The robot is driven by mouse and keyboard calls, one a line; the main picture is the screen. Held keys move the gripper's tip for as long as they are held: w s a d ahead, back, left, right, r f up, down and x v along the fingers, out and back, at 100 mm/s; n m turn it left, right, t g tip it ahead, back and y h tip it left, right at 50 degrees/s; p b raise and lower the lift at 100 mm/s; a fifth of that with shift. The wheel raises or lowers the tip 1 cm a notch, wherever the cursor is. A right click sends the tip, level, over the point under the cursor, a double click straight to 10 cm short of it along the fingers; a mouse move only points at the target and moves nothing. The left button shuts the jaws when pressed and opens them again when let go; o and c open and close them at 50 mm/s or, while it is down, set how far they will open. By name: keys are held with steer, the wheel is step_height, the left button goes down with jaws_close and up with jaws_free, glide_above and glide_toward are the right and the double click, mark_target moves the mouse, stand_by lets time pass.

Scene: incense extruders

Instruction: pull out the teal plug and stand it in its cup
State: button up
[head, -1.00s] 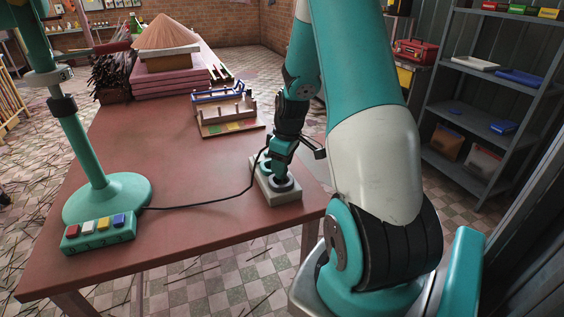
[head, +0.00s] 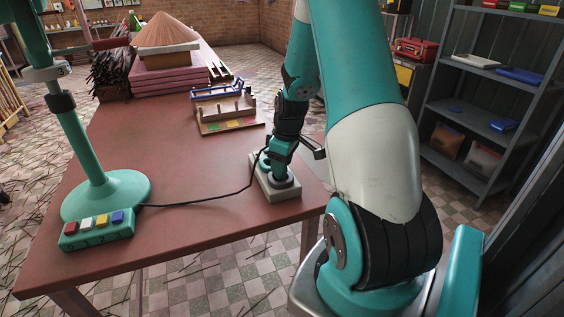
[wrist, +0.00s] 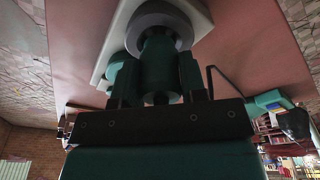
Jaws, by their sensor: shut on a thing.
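My gripper (head: 283,168) points down over the pale socket block (head: 282,195) near the table's right edge. In the wrist view its two dark fingers (wrist: 158,85) are shut on the teal plug (wrist: 156,62), one on each side. The plug's far end meets a round grey collar (wrist: 160,20) on the block. I cannot tell whether it is raised at all. A second teal round part (wrist: 118,62) shows beside it on the block. The plug is mostly hidden by my gripper in the head view. I cannot make out its cup for certain.
A black cable (head: 200,200) runs from near the block to a teal button box (head: 97,233) by a green stand base (head: 118,192). A wooden rack (head: 228,116) with coloured patches stands behind the block. The middle of the table (head: 165,150) is clear.

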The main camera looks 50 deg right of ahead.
steer(key=shift+f+b, duration=0.5)
steer(key=shift+f, duration=0.3)
steer(key=o, duration=1)
steer(key=shift+r, duration=0.1)
step_height(320, 180, up, 17)
steer(key=s, duration=0.2)
steer(key=shift+s+d, duration=0.3)
